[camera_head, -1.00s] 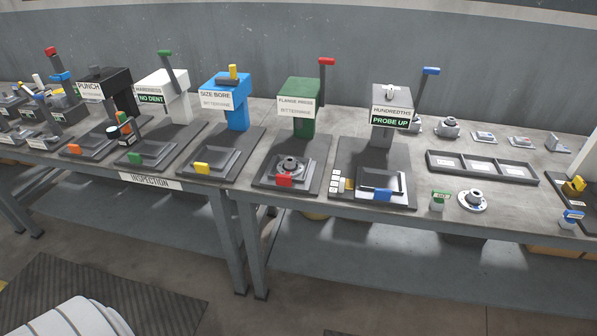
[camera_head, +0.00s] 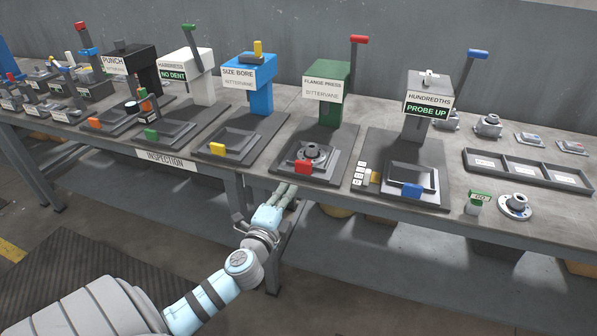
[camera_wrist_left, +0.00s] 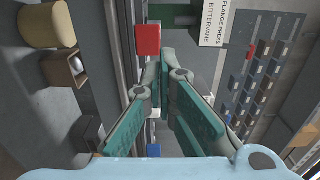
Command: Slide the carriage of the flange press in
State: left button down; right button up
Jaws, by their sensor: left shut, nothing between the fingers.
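The flange press (camera_head: 326,92) is green, with a white name sign and a raised red-tipped lever (camera_head: 358,40). Its carriage (camera_head: 325,164) sits at the front of the dark base, clear of the green column, with a grey flange part (camera_head: 313,151) on it. The red handle block (camera_head: 303,167) is on the carriage's front edge. My left gripper (camera_head: 289,188) is shut and empty, in front of the bench edge near the handle. In the left wrist view the red block (camera_wrist_left: 148,40) shows just past the shut fingertips (camera_wrist_left: 165,54); contact cannot be told. My right gripper is out of view.
The blue size bore (camera_head: 249,80) stands left of the press, with a yellow handle. The hundredths gauge (camera_head: 428,104), with a blue handle, stands close on the right. A divided tray (camera_head: 528,171) lies farther right.

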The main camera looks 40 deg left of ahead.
aim_at(302, 164)
pick_arm(q)
jog(key=x, duration=0.9)
jog(key=shift+w+a+f, duration=0.1)
jog(key=shift+w, duration=0.25)
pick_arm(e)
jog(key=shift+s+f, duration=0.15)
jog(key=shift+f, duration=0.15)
